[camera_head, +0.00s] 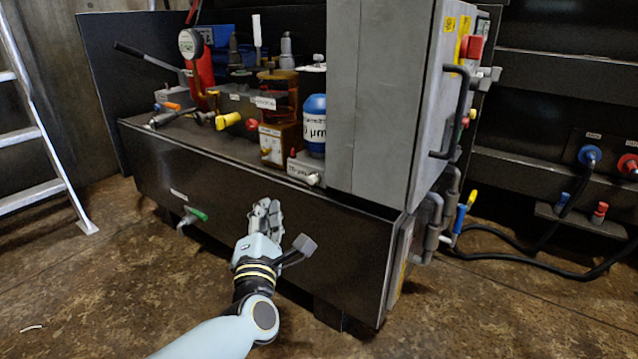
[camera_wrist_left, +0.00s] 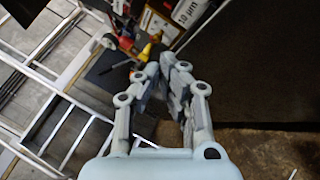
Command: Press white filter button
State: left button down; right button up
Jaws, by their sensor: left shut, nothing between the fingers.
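A small whitish round knob (camera_head: 314,179), possibly the white filter button, sits at the front edge of the machine's top, below a blue filter (camera_head: 315,126) with a white "µm" label. My left gripper (camera_head: 267,207) is in front of the machine's dark front panel, lower and to the left of that knob, with a clear gap to it. Its fingers are shut and empty. They also show shut in the left wrist view (camera_wrist_left: 166,58), pointing toward the machine top, where the button cannot be made out. My right gripper is out of view.
A large grey box with a black handle (camera_head: 456,110) stands right of the filter. Left of it are an amber filter (camera_head: 277,95), a yellow knob (camera_head: 229,119) and a red-bodied gauge (camera_head: 200,70). A green-handled valve (camera_head: 197,214) juts from the front panel. A ladder (camera_head: 40,130) stands left.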

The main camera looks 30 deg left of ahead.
pick_arm(q)
jog(key=b, duration=0.2)
send_near(300, 189)
jog(key=w+a+r, duration=0.2)
jog(key=a+r, duration=0.2)
jog(key=shift+w+d, duration=0.3)
jog(key=shift+w, duration=0.65)
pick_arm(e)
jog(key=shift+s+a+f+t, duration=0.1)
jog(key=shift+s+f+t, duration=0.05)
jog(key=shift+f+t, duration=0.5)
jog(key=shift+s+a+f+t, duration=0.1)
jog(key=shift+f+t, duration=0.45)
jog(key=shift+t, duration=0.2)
pick_arm(q)
jog(key=shift+w, duration=0.15)
jog(key=shift+w, duration=0.3)
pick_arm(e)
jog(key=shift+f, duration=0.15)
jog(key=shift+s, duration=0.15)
pick_arm(q)
jog(key=shift+w+b, duration=0.35)
jog(key=shift+w, duration=0.1)
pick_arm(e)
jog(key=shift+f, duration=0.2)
pick_arm(q)
jog(key=shift+s, duration=0.9)
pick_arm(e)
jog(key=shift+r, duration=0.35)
